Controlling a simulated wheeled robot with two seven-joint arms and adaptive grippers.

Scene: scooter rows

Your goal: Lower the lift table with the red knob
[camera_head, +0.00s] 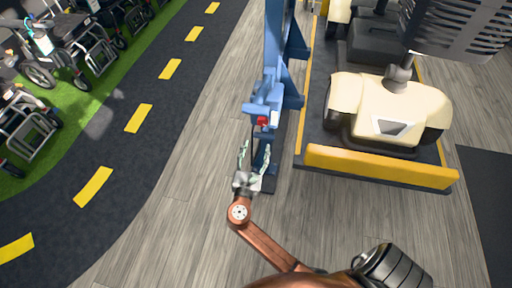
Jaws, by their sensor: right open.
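The red knob (262,121) is small and sits on the front of a blue lift column (275,60), below a blue box-like housing. The lift table (385,168) is a low platform with a yellow front edge, to the right of the column, and a cream scooter (388,108) stands on it. My right gripper (254,150) is at the end of a copper-coloured arm, just below the knob in the picture. Its fingers are spread and hold nothing. I cannot tell its exact distance from the knob. My left gripper is not in view.
Wheelchairs (40,75) stand on a green strip at the left. A dark path with yellow dashes (138,118) curves beside them. Grey wood-look floor (190,150) is clear left of the column. A dark mat (487,195) lies at the right.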

